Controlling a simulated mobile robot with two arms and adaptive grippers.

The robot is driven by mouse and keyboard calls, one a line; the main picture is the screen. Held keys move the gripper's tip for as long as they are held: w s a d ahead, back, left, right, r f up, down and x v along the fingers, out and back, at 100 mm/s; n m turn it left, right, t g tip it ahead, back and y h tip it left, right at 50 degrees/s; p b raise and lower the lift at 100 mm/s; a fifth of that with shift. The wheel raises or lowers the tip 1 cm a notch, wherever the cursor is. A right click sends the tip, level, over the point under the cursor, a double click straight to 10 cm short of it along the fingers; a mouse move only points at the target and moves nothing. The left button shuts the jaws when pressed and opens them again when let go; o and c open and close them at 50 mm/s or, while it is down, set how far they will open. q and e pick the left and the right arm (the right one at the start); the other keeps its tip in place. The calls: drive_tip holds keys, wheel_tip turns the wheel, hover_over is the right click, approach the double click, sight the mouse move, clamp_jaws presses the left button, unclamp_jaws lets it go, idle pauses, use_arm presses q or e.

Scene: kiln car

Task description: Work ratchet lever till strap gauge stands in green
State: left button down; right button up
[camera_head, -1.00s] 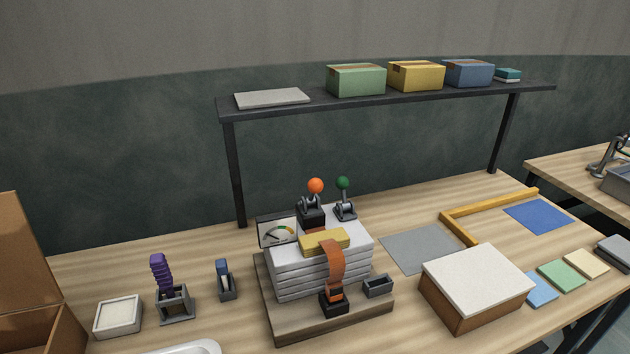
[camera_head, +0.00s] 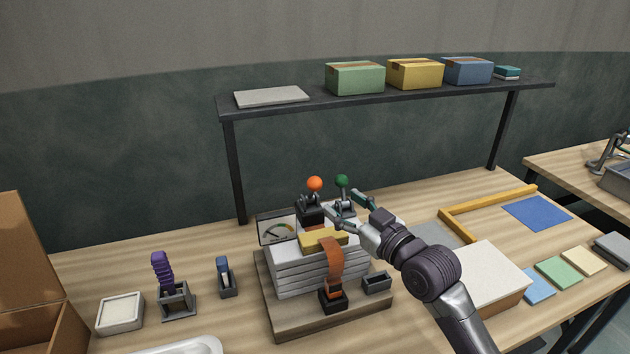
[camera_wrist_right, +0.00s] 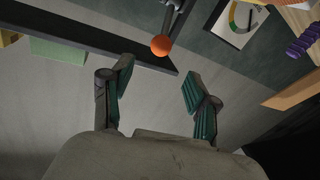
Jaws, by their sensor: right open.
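A lever with an orange ball knob (camera_head: 315,184) stands upright on a black ratchet at the back of a strapped stack of pale boards (camera_head: 300,282). The orange knob also shows in the right wrist view (camera_wrist_right: 160,45), beyond my fingertips. A second lever with a green knob (camera_head: 342,181) stands to its right. An orange strap (camera_head: 332,265) runs over the stack. My right gripper (camera_head: 345,203) is open and empty, right of the orange-knobbed lever and overlapping the green-knobbed lever's base in view.
A black shelf (camera_head: 390,97) with boxes spans the back. A white-topped box (camera_head: 485,272) stands right, partly behind my arm. A holder with a purple item (camera_head: 160,270) stands left.

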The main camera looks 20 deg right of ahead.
sight(319, 186)
drive_tip(key=p+x, duration=0.2)
drive_tip(key=x, duration=0.9)
drive_tip(key=shift+f, duration=0.1)
clamp_jaws()
